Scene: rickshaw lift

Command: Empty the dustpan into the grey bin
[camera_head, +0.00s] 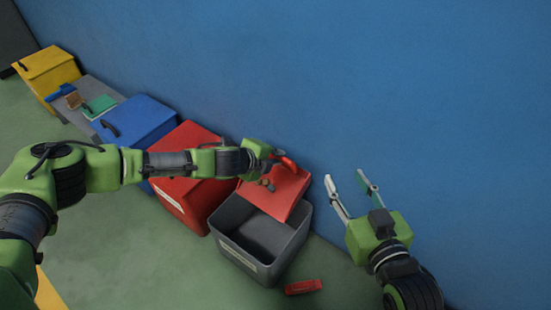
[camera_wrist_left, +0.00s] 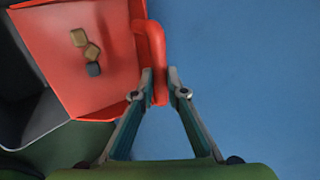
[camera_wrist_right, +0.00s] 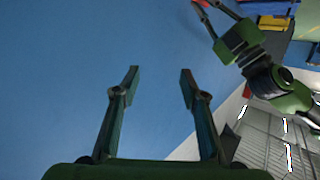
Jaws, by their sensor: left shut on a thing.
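The red dustpan (camera_head: 279,190) is over the back part of the open grey bin (camera_head: 272,262), next to the blue wall. My left gripper (camera_head: 277,157) is shut on its red handle, which shows in the left wrist view (camera_wrist_left: 153,60). Several small lumps (camera_wrist_left: 86,46), tan and grey, lie on the pan. The bin's inside looks dark and empty where I can see it; its back is hidden by the dustpan. My right gripper (camera_head: 350,187) is open and empty, right of the bin, in front of the wall.
A red bin (camera_head: 180,190) with a lid stands left of the grey bin, then a blue bin (camera_head: 137,118), a grey table (camera_head: 85,88) with small items, and a yellow bin (camera_head: 47,68). A small red object (camera_head: 303,287) lies on the green floor in front.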

